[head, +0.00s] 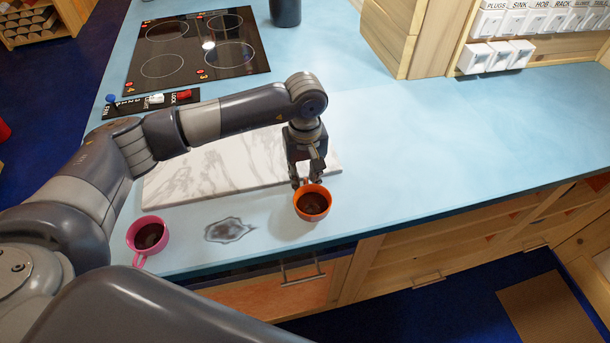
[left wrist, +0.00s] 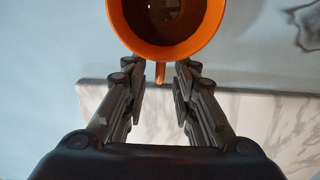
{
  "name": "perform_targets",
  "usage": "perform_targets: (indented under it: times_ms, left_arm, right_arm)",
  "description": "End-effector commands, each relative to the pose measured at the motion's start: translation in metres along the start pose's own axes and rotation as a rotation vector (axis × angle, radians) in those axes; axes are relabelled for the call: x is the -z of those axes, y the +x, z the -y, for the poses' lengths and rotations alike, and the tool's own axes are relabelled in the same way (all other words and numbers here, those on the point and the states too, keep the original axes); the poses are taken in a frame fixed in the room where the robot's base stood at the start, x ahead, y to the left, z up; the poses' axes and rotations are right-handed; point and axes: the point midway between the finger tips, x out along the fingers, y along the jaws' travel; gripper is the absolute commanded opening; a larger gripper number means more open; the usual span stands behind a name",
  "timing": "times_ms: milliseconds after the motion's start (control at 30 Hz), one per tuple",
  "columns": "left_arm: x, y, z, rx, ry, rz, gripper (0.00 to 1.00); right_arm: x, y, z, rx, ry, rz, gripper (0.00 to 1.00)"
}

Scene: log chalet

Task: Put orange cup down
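The orange cup (head: 312,203) with dark liquid inside is upright at the front of the blue counter (head: 420,150), just off the marble board's right front corner. My left gripper (head: 308,182) is at the cup's far side. In the left wrist view, the gripper's fingers (left wrist: 160,75) are apart, one on each side of the handle of the orange cup (left wrist: 165,45), with gaps showing between handle and fingers. The fingers point toward the cup wall. My right gripper is not in view.
A pink cup (head: 149,236) with dark liquid stands at the left front. A dark-edged stain (head: 229,230) lies between the cups. The marble board (head: 215,167) is behind them, the hob (head: 190,46) farther back. The counter to the right is clear.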

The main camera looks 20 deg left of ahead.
Motion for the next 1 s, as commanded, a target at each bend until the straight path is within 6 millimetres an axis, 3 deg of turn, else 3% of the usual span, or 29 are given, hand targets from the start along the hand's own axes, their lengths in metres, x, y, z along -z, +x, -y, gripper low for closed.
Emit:
perform_targets:
  times_ms: [400,600,1000]
  left_arm:
    - [0.001,-0.082,-0.001,-0.005,0.001,-0.005,0.26]
    - [0.001,-0.111,-0.001,-0.003,0.0,-0.002,0.26]
    - [0.0,-0.121,0.0,-0.001,0.0,0.0,0.26]
  right_arm:
    - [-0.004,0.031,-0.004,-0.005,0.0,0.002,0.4]
    - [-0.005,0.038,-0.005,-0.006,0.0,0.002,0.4]
    - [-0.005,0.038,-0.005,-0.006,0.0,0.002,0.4]
